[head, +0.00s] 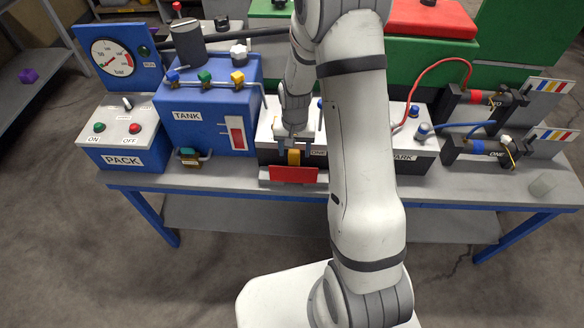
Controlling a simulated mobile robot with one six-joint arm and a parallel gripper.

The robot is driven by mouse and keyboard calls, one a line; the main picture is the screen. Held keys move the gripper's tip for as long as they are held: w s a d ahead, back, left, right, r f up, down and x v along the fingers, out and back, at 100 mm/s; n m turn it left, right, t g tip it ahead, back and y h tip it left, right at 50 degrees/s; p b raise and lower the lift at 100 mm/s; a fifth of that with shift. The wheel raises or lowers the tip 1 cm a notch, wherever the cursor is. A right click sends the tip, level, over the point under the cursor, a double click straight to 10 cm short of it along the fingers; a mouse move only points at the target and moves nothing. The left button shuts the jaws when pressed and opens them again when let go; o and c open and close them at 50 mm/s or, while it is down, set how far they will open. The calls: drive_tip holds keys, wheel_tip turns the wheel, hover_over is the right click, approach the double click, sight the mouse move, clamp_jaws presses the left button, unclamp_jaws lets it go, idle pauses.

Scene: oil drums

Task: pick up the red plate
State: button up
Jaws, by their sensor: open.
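The red plate (293,175) is a flat red rectangle at the front of the bench, in front of the black-fronted box with a light top (268,153). My gripper (293,151) points down just above and behind the plate's top edge. Its fingers are small in this view, and they are open. A small orange-yellow piece (293,157) shows between them. I cannot tell whether it joins the plate, or whether the fingers touch it. My arm hides the middle of the box and its label.
The blue tank (195,130) with coloured valve knobs and the PACK box (118,147) stand to the left. Bare bench top (460,192) lies along the right front.

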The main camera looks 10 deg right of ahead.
sight(294, 159)
drive_tip(key=shift+a+f+p, duration=0.1)
drive_tip(key=shift+f+p, duration=0.6)
drive_tip(key=shift+f, duration=1.75)
drive_tip(key=shift+c, duration=0.6)
drive_tip(key=c, duration=1.1)
drive_tip(key=shift+r, duration=0.1)
drive_tip(key=shift+c, duration=0.2)
